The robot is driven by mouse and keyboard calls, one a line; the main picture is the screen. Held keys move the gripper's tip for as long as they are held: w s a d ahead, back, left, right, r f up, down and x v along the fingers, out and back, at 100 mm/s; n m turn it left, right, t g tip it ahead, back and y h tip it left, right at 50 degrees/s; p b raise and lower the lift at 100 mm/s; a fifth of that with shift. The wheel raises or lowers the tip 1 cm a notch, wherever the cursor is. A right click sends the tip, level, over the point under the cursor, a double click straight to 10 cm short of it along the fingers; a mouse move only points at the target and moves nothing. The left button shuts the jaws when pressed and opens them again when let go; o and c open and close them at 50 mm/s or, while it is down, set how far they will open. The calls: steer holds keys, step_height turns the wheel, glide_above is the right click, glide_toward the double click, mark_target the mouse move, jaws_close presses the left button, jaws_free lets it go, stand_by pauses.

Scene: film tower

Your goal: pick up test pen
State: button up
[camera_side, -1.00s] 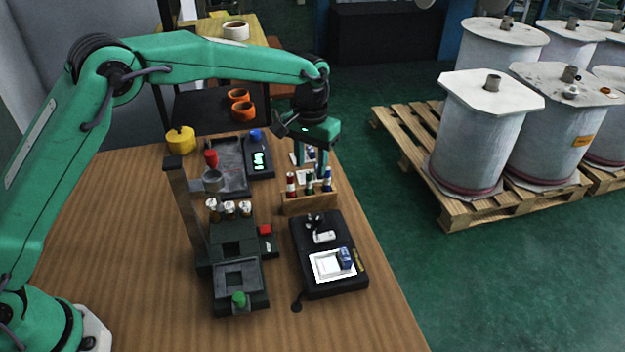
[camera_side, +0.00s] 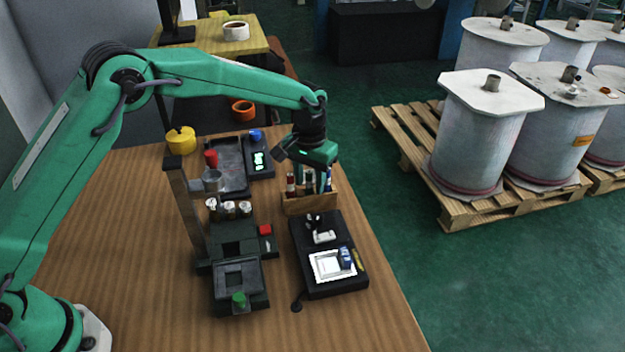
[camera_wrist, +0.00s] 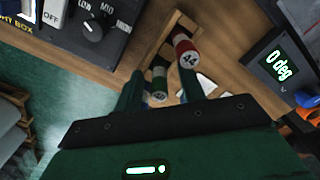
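A wooden rack (camera_side: 306,205) stands on the table, holding capped test pens upright. The red and white pen (camera_side: 291,184) is at its left end and shows in the wrist view (camera_wrist: 186,50) with a number on its cap. The green and white pen (camera_wrist: 159,84) appears between my gripper's two teal fingers in the wrist view. My gripper (camera_side: 319,181) is low over the rack's right part, fingers pointing down and apart. Gaps show beside the green pen, and I cannot tell whether either finger touches it. The blue pen is mostly hidden by the fingers in the side view.
A black box with knob and switch (camera_side: 329,287) lies in front of the rack. A dark test stand (camera_side: 190,215) is left of it. A display unit (camera_side: 259,160) and grey tray (camera_side: 231,180) are behind left. The table's right edge is close to the rack.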

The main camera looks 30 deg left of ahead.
mark_target(310, 172)
jaws_close()
steer(key=shift+r, duration=0.15)
steer(key=shift+r, duration=0.55)
step_height(310, 172, up, 3)
steer(key=shift+s+d+r, duration=0.1)
steer(key=shift+s+d, duration=0.05)
steer(key=s+d+r, duration=0.6)
steer(key=s+d, duration=0.1)
steer(key=s, duration=0.1)
steer(key=shift+s+d+r, duration=0.2)
steer(key=shift+d+r, duration=0.05)
steer(key=shift+d, duration=0.05)
